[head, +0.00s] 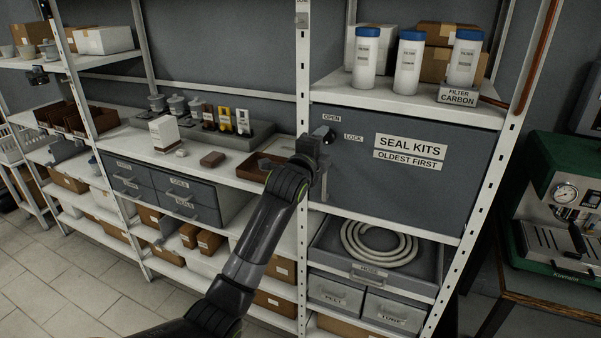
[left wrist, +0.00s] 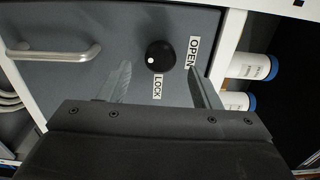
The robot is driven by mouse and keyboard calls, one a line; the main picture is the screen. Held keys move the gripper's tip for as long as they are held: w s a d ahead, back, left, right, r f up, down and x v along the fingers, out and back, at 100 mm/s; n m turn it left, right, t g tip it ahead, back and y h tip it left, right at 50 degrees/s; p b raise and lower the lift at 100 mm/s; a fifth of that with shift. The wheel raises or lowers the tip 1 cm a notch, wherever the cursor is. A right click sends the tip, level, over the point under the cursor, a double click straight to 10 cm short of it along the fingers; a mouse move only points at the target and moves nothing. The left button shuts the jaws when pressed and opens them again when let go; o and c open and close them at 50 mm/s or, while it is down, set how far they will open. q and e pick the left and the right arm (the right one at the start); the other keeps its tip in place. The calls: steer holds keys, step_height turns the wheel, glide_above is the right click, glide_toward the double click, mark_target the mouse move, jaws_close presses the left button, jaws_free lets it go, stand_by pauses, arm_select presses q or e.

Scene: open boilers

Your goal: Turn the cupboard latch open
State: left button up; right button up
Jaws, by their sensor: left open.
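The cupboard latch is a round black knob with a white dot, on the grey cupboard door (head: 400,195). In the left wrist view the latch (left wrist: 159,56) lies beyond and between my fingertips, its dot on the left side of the knob. The "OPEN" label (left wrist: 193,52) is to its right and the "LOCK" label (left wrist: 157,87) is below it. In the head view the latch (head: 329,134) is partly hidden behind my left gripper (head: 318,142). The left gripper is open and empty, facing the door; contact with the knob cannot be told. My right gripper is out of view.
A silver bar handle (left wrist: 60,50) stands out from the door beside the latch. White bottles with blue caps (head: 408,65) stand on the shelf above. A white rack post (head: 303,90) is just left of the door. A drawer with a coiled hose (head: 380,243) is below.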

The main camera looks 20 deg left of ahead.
arm_select(q)
steer(key=s+b, duration=0.3)
steer(key=s, duration=1.1)
steer(key=shift+a, duration=0.25)
